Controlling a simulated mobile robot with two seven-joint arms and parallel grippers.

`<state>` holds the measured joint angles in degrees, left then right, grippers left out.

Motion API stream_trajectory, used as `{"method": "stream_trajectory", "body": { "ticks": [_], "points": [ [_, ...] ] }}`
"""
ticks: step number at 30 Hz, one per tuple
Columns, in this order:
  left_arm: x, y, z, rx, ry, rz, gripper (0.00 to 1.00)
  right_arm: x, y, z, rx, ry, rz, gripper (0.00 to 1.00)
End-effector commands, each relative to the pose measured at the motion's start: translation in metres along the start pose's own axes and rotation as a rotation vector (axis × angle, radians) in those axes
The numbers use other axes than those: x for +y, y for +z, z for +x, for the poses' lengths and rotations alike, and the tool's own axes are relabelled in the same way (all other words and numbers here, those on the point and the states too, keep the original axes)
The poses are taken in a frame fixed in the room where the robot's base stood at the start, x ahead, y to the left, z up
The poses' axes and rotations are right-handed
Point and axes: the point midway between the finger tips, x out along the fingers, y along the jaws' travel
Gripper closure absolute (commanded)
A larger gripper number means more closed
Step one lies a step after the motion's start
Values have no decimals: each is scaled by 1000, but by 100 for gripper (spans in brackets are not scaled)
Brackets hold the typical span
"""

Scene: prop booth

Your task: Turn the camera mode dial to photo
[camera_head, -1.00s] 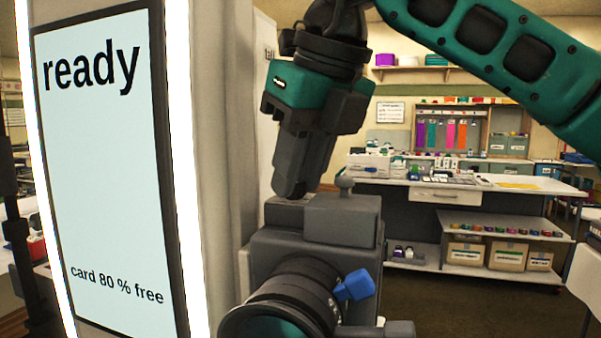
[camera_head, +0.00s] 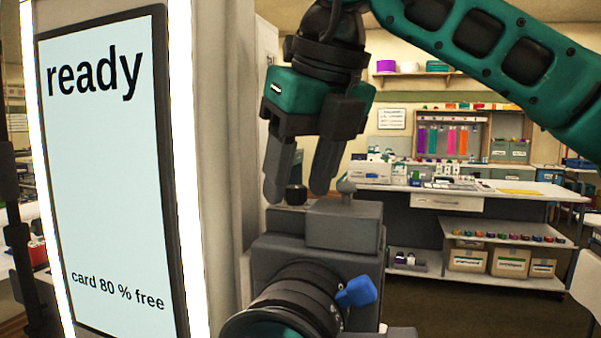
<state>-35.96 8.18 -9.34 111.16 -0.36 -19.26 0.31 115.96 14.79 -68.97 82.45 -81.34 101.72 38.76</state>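The grey camera (camera_head: 345,262) stands in the lower middle, its black lens (camera_head: 285,302) facing me with a blue lever (camera_head: 357,292) on it. A small dark round dial (camera_head: 296,195) sits on top of the camera at the left, beside the raised grey housing (camera_head: 343,224). My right gripper (camera_head: 298,198) points down over the camera top, open, with its two fingers apart on either side of the dial; I cannot tell whether they touch it. The dial's markings cannot be read. My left gripper is not in view.
A tall lit panel (camera_head: 108,170) reading "ready" and "card 80 % free" stands close on the left. A grey knob (camera_head: 346,187) rises from the housing near the right finger. A white workbench (camera_head: 440,192) stands farther back right.

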Motion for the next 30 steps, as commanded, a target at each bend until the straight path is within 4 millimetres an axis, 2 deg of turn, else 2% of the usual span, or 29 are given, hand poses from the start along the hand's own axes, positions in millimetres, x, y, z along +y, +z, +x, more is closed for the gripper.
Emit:
{"method": "stream_trajectory", "body": {
  "ticks": [7, 11, 24, 30],
  "points": [
    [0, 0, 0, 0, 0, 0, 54, 0, 0, -1, 0, 0, 0, 48],
    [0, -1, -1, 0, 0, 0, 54, 0, 1, -12, -3, 0, 1, 48],
    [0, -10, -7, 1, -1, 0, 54, 0, 1, -103, -2, 0, 1, 48],
    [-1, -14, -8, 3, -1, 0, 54, 0, 0, -125, 0, 0, -1, 48]
  ]
}}
